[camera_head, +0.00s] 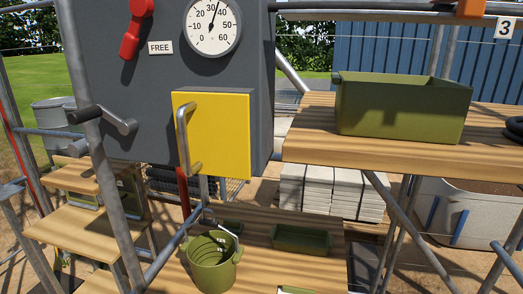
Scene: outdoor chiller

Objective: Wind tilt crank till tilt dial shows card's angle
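The dial (212,29) is a round white face at the top of a dark grey cabinet (100,50), marked from 0 to 60. Its black needle points up and slightly right, between 30 and 40. A dark grey stub with a rounded end (118,121), possibly the tilt crank, sticks out at the cabinet's lower left, partly behind a scaffold pole. I cannot tell for certain that it is the crank. No card with an angle can be made out. My gripper is not in view.
A red lever (135,28) sits by a FREE label (160,47). A yellow door (225,135) with a grey handle is below the dial. A green bin (402,108) stands on the right plank shelf (400,155). Scaffold poles cross the left.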

